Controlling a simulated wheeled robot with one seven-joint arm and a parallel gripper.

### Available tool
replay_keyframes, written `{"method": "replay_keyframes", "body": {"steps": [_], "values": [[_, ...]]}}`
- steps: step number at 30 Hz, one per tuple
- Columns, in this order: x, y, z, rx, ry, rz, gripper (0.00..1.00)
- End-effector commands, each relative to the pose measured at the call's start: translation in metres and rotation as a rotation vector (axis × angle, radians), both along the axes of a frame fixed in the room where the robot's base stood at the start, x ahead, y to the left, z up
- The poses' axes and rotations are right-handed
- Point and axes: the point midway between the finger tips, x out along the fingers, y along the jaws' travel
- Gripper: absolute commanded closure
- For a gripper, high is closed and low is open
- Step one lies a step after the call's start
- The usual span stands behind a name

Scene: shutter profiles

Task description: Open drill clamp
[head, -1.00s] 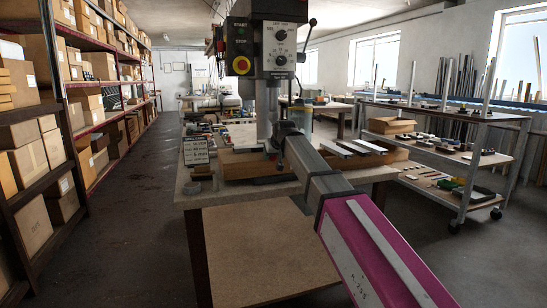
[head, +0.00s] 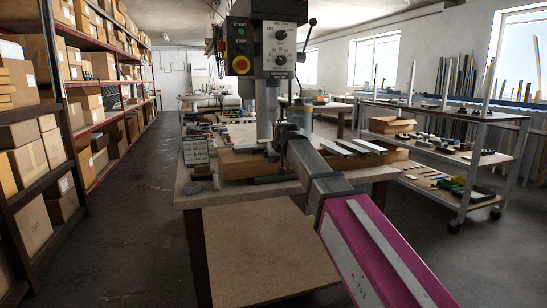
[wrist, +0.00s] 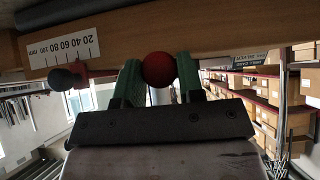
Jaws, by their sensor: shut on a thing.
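The drill press (head: 275,50) stands on a bench, with a wooden block (head: 245,163) under its column. The clamp's round red knob (wrist: 158,69) shows in the wrist view between the green fingers of my gripper (wrist: 160,82), which are shut on it. A long wooden piece with a millimetre scale (wrist: 65,48) runs across the top of that view. A dark grey knob (wrist: 65,78) with a red part beside it sits to the left, apart from the fingers. In the head view my arm mostly hides the gripper and the red knob.
Light metal profiles (head: 355,147) lie on the bench (head: 225,198) to the right of the press. A shelf rack with cardboard boxes (head: 30,160) stands left, and a wheeled cart (head: 455,120) stands right. The aisle floor on the left is clear.

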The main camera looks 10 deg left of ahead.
Motion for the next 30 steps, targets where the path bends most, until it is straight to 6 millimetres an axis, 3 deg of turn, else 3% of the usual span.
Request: {"method": "replay_keyframes", "body": {"steps": [1, 6, 16, 17, 18, 19, 30], "values": [[-0.015, -0.009, -0.001, 0.0, 0.0, 0.0, 1.0], [-0.041, -0.025, -0.001, 0.001, 0.0, -0.001, 1.0], [-0.045, -0.028, -0.001, -0.002, 0.003, 0.0, 1.0], [-0.045, -0.028, -0.001, -0.002, 0.003, 0.0, 0.58], [-0.045, -0.028, -0.001, -0.003, 0.004, 0.0, 0.45], [-0.045, -0.028, -0.001, -0.002, 0.003, 0.0, 0.4], [-0.047, -0.029, 0.003, -0.001, 0.001, 0.0, 0.4]]}}
